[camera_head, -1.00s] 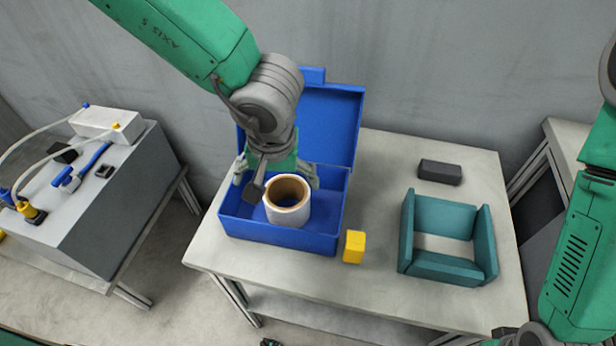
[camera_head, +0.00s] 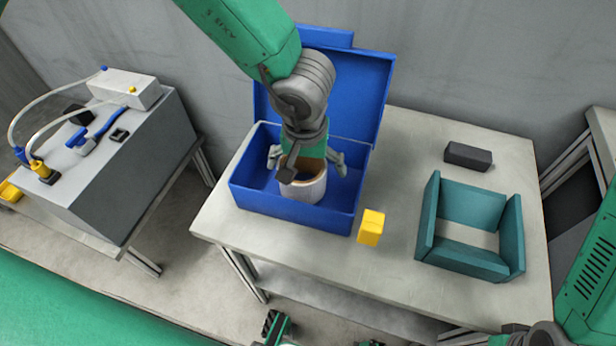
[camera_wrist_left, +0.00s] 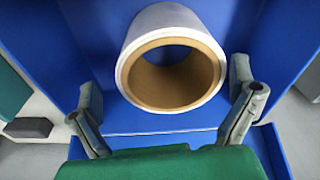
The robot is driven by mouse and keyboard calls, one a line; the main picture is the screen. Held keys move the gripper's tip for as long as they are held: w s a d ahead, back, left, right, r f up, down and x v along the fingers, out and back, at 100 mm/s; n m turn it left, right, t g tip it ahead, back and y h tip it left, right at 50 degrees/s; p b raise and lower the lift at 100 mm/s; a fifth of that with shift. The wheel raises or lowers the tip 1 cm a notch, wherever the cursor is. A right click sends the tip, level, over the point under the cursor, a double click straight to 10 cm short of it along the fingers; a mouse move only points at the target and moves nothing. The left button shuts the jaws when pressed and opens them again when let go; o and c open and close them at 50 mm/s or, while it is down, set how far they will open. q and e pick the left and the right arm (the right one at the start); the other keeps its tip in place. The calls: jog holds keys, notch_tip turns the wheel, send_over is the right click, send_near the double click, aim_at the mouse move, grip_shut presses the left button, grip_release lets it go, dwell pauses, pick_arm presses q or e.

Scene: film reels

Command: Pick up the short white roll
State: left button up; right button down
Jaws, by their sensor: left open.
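The short white roll (camera_head: 303,189) has a brown cardboard core and stands upright inside the blue box (camera_head: 290,213), whose lid is raised at the back. My left gripper (camera_head: 306,165) is open above the roll, with a finger on either side and partly covering its top. In the left wrist view the roll (camera_wrist_left: 172,30) appears between the open fingers (camera_wrist_left: 170,110), apart from both of them. My right gripper is not clearly in view; only part of my right arm shows at the lower right.
A yellow block (camera_head: 371,228) stands just right of the box. A teal open frame (camera_head: 467,262) and a dark block (camera_head: 468,157) are on the right of the table (camera_head: 400,135). A grey machine (camera_head: 150,165) with cables stands at left. The table's front middle is bare.

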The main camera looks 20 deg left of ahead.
pick_arm(q)
jog(key=f, duration=0.1)
jog(key=a+f, duration=0.1)
jog(key=f+b, duration=0.1)
jog(key=shift+w+a+f, duration=0.15)
jog(key=shift+w+a, duration=0.05)
jog(key=shift+w, duration=0.05)
jog(key=shift+a+f, duration=0.15)
jog(key=shift+a, duration=0.1)
jog(key=shift+d, duration=0.3)
jog(key=c, duration=0.6)
jog(key=shift+d, duration=0.25)
jog(key=c, duration=0.4)
jog(key=shift+d, duration=0.25)
jog(key=shift+a, duration=0.1)
jog(key=shift+c, duration=0.3)
